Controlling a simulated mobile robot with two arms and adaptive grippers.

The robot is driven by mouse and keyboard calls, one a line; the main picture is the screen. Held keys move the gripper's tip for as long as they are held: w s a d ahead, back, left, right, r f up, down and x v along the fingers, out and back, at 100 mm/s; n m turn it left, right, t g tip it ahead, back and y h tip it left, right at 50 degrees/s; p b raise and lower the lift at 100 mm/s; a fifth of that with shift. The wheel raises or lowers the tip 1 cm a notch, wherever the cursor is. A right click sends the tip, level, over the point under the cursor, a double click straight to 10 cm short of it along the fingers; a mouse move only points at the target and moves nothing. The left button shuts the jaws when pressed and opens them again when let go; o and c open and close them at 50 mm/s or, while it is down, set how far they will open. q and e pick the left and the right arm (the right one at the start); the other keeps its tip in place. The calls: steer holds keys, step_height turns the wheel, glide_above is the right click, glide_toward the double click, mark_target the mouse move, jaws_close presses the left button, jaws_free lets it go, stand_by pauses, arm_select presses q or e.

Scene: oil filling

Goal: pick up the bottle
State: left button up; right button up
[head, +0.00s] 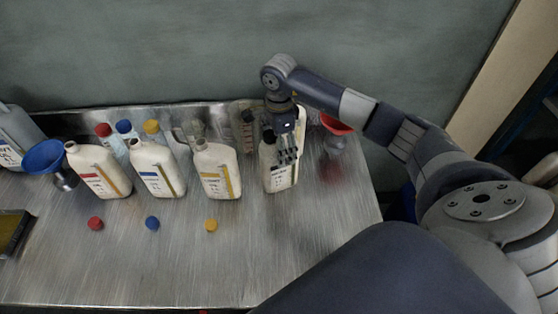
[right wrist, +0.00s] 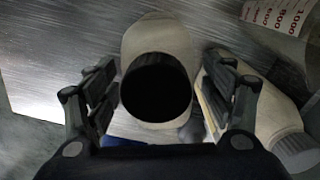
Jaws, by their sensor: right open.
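A cream bottle (head: 281,181) with a black cap stands upright at the right end of the row on the metal table. In the right wrist view, its black cap (right wrist: 156,88) lies between my fingers, with the cream shoulder (right wrist: 158,35) behind it. My right gripper (head: 287,154) is above and in front of this bottle, partly covering its upper part. In the right wrist view, the right gripper (right wrist: 163,85) is open, one finger on each side of the cap. Whether the fingers touch the bottle cannot be told. My left gripper is not in view.
Three uncapped cream bottles, with red (head: 99,172), blue (head: 157,169) and yellow (head: 216,170) labels, stand to the left. Red (head: 95,223), blue (head: 152,223) and yellow (head: 211,225) caps lie before them. A red funnel (head: 336,125) stands right. The table's front (head: 180,270) is clear.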

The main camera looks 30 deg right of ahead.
steer(key=shift+f, duration=1.05)
jaws_close()
steer(key=shift+r, duration=0.1)
steer(key=shift+r, duration=0.1)
